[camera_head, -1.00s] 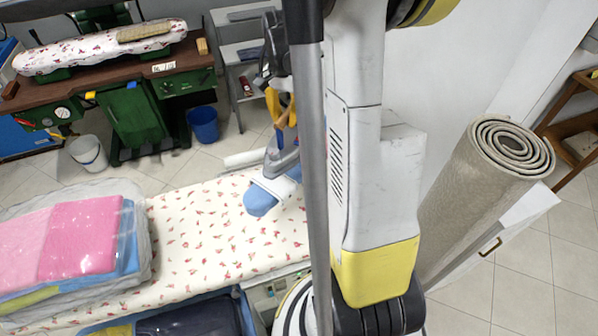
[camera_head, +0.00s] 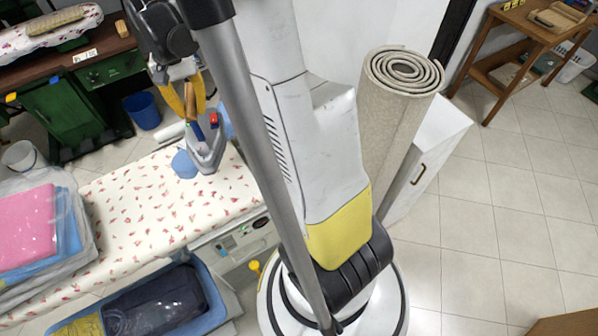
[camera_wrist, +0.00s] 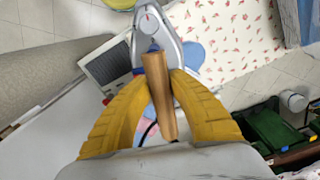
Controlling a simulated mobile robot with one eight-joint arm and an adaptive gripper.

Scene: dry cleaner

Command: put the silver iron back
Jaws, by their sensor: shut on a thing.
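The silver iron (camera_head: 207,152) is in my gripper (camera_head: 194,108), above the end of the ironing board (camera_head: 150,205) near my body. In the wrist view, the yellow fingers of my gripper (camera_wrist: 158,88) are shut on the iron's wooden handle (camera_wrist: 157,100).
Bagged pink and blue laundry (camera_head: 28,228) lies on the board's left. A blue bin (camera_head: 165,305) with dark cloth stands in front. A rolled carpet (camera_head: 385,120) stands beside a white cabinet (camera_head: 440,135). The tiled floor at right is mostly clear.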

